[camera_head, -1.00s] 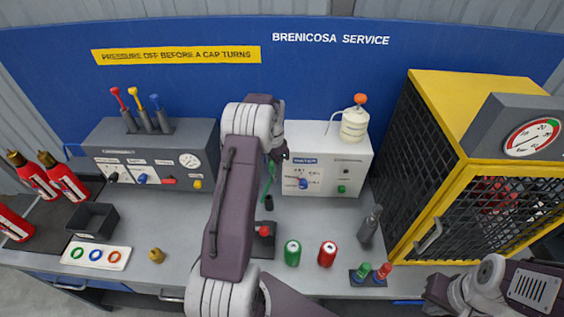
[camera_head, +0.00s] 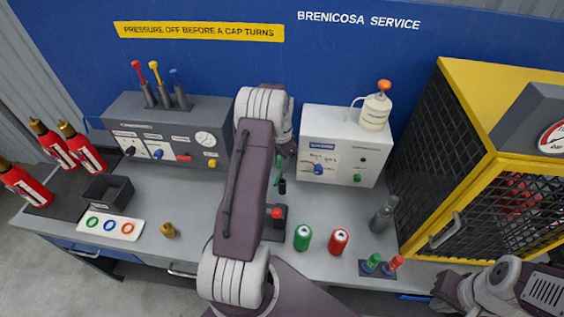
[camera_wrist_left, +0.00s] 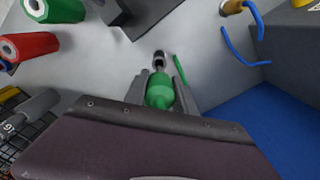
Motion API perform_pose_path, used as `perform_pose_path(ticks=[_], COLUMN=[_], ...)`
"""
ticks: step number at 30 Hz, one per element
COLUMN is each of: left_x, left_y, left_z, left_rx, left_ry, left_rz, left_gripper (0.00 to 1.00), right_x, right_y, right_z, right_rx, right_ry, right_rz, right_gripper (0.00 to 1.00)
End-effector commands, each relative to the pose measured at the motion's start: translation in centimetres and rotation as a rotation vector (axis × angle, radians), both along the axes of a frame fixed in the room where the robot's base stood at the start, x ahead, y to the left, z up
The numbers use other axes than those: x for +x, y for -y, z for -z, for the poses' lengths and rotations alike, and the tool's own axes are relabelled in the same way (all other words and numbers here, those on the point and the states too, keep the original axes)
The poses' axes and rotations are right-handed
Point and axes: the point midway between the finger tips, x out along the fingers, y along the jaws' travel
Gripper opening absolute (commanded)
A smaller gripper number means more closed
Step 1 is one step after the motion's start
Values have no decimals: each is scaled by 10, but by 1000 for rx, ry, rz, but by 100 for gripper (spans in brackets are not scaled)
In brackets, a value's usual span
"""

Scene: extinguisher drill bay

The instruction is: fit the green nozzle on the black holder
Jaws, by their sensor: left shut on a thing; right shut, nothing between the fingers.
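My left gripper (camera_wrist_left: 160,88) is shut on the green nozzle (camera_wrist_left: 160,92), which lies between its two grey fingers in the left wrist view. The nozzle's narrow end points at a small black holder (camera_wrist_left: 160,57) with a dark round opening. I cannot tell whether they touch. In the head view the black holder (camera_head: 282,187) stands upright on the bench below my left gripper (camera_head: 284,156), which my arm partly hides. A thin green strip (camera_wrist_left: 180,70) shows beside the holder. Only part of my right arm shows at the lower right; its fingers are not visible.
A dark block with a red knob (camera_head: 277,212), a green can (camera_head: 302,237) and a red can (camera_head: 339,241) stand near the holder. A grey control box (camera_head: 165,135) and a white unit (camera_head: 340,145) stand behind. A yellow cage (camera_head: 470,180) bounds the right.

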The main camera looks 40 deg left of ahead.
Motion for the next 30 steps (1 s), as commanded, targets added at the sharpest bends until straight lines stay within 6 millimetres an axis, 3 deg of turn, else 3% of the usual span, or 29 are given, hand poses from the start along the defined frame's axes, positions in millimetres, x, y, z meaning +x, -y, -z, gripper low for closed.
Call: perform_pose_path(ticks=[30], left_x=[0], left_y=[0], left_z=[66], left_rx=[0], left_ry=[0], left_rz=[0], left_gripper=[0], right_x=[0], right_y=[0], right_z=[52], right_rx=[0], right_ry=[0], right_rz=[0], right_gripper=[0])
